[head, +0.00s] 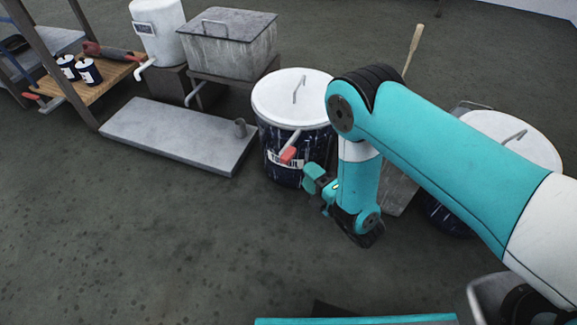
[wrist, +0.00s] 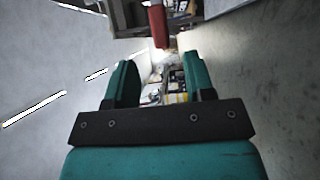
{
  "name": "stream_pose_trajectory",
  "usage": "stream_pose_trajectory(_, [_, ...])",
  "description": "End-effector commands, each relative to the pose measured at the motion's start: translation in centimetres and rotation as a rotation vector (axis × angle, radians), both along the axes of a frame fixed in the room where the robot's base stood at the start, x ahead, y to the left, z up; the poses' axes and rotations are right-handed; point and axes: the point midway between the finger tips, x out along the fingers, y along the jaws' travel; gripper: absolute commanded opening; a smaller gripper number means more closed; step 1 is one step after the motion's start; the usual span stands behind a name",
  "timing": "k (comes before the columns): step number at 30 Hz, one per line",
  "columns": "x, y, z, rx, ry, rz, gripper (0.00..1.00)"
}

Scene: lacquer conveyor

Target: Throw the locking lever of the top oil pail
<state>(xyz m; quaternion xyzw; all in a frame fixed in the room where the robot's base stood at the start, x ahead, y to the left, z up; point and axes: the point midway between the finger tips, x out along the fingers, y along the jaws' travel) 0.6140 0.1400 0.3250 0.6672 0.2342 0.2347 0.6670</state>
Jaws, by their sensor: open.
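A dark blue oil pail (head: 279,172) with a white lid (head: 285,85) and a wire handle on top stands left of my arm in the head view. A pale lever with a red grip (head: 288,154) sticks out from its front side near the rim. My gripper (head: 314,182) is open and empty, just right of and slightly below the red grip, apart from it. In the wrist view a red grip (wrist: 157,24) shows beyond my open fingers (wrist: 160,80), near the top edge. Part of the pail's right side is hidden by my arm.
A second white-lidded pail (head: 518,138) stands at the right, partly behind my arm. A grey slab (head: 175,135) lies left of the first pail, with a lidded metal bin (head: 228,52) behind it. The floor in front is clear.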

Motion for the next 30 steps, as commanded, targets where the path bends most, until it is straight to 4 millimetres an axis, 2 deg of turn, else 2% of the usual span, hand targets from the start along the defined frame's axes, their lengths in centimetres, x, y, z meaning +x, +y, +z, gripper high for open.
stream_pose_trajectory(1, [0.2,0.2,-0.8,0.001,-0.002,0.0,0.49])
stream_pose_trajectory(2, [0.2,0.2,-0.7,0.001,-0.002,0.0,0.49])
stream_pose_trajectory(9, [4.3,3.6,-0.3,0.002,-0.004,0.002,0.49])
stream_pose_trajectory(15, [6.3,5.2,-0.2,-0.001,-0.001,0.002,0.49])
stream_pose_trajectory(27, [7.0,5.6,0.0,-0.001,0.001,-0.001,0.49])
stream_pose_trajectory(28, [7.0,5.6,0.0,-0.001,0.001,-0.001,0.44])
stream_pose_trajectory(30, [7.0,5.6,0.0,-0.001,0.001,-0.001,0.28])
